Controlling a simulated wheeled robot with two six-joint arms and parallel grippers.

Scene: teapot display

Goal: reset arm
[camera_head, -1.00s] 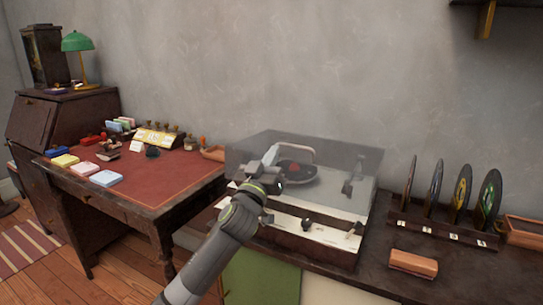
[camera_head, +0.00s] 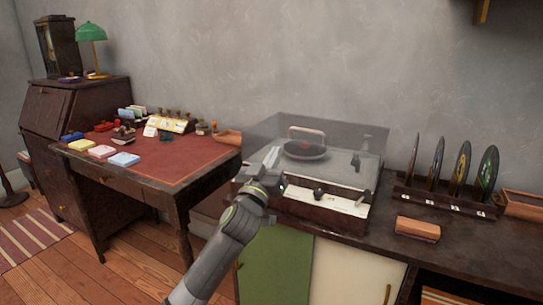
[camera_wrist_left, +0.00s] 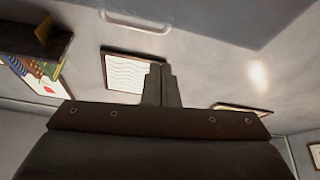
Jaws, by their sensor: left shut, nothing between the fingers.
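My left arm comes up from the bottom of the head view, and its gripper (camera_head: 272,160) is in front of the left part of the record player (camera_head: 318,209). The gripper is shut and empty. In the left wrist view the two fingers (camera_wrist_left: 161,84) stand together, pointing toward the wall and ceiling. My right gripper is not in view.
Several records (camera_head: 462,172) stand in a rack at the right, with a brown block (camera_head: 417,229) in front. A red-topped desk (camera_head: 190,158) with small boxes and stamps stands at the left. A green lamp (camera_head: 91,33) is on a dark cabinet. Wall space above is free.

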